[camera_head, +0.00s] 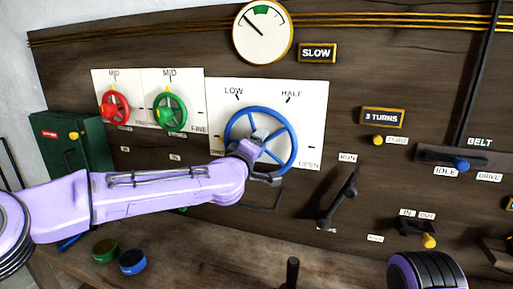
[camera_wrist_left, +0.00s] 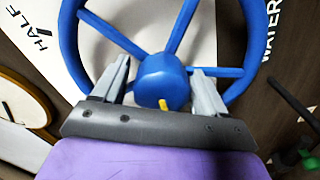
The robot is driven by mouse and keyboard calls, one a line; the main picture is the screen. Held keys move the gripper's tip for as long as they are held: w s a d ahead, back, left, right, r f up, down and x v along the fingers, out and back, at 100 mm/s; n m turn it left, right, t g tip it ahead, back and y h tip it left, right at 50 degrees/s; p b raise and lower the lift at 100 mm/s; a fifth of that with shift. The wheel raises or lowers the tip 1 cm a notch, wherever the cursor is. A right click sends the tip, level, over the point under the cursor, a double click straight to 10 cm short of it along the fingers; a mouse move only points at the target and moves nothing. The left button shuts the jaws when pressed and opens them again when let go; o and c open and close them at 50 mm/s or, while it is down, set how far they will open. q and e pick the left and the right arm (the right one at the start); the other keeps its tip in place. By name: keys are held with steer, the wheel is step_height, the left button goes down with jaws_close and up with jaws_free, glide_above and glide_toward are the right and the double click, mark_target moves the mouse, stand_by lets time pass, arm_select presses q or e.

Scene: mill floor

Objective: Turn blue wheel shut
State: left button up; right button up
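The blue wheel (camera_head: 291,132) is mounted on a white plate (camera_head: 315,105) marked LOW, HALF and OPEN; another label at its lower left is partly hidden by my arm. My left gripper (camera_head: 262,160) is at the lower middle of the wheel and covers part of it. In the left wrist view, the blue wheel (camera_wrist_left: 262,30) fills the upper middle. My left gripper (camera_wrist_left: 160,72) is open, with one finger on each side of the round blue hub (camera_wrist_left: 162,78). A small yellow mark shows on the hub. I cannot tell whether the fingers touch the hub or spokes. My right gripper is not in view.
A red wheel (camera_head: 115,106) and a green wheel (camera_head: 170,112) are left of the blue one. A round gauge (camera_head: 263,32) hangs above, beside a SLOW sign (camera_head: 318,53). A dark lever (camera_head: 340,200) stands out at right. Two round tins (camera_head: 133,262) are on the bench below.

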arm_select(q)
steer(key=shift+s+f, duration=0.15)
steer(key=shift+s, duration=0.05)
steer(key=b+v, duration=0.3)
steer(key=v, duration=0.7)
steer(key=shift+a, duration=0.15)
steer(key=shift+s, duration=0.1)
